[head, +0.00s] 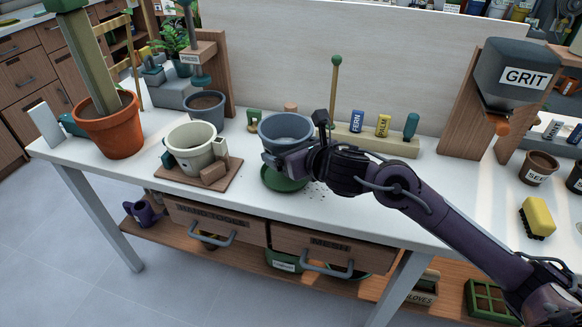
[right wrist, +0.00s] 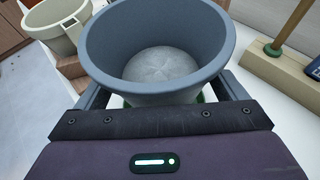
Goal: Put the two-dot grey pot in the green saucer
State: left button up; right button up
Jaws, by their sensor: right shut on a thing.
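A blue-grey pot (head: 284,127) is upright above the green saucer (head: 281,181) at the middle of the table. It also fills much of the right wrist view (right wrist: 160,52) and looks empty inside. I cannot see any dots on it. My right gripper (head: 290,152) comes from the right and is shut on this pot, one finger on each side. The saucer's front rim shows below the pot; a sliver of green shows under it in the right wrist view. I cannot tell whether the pot touches the saucer. My left gripper is not in view.
A cream pot (head: 192,142) stands on a wooden board to the left, with a terracotta pot (head: 108,128) beyond it. Behind is a wooden rack (head: 375,141) with labelled tags and a green-knobbed post (head: 335,90). A grit hopper (head: 512,70) stands at the right. Dark crumbs lie beside the saucer.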

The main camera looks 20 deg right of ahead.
notch_tip(320, 180, down, 4)
jog(key=shift+r+b, duration=0.1)
jog(key=shift+b, duration=0.3)
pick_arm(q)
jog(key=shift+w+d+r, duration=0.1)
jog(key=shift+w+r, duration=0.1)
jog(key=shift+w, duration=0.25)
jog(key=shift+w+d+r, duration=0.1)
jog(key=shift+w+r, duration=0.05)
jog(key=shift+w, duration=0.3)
pick_arm(e)
jog(key=shift+f, duration=0.2)
jog(key=o, duration=0.9)
jog(key=shift+c, duration=0.2)
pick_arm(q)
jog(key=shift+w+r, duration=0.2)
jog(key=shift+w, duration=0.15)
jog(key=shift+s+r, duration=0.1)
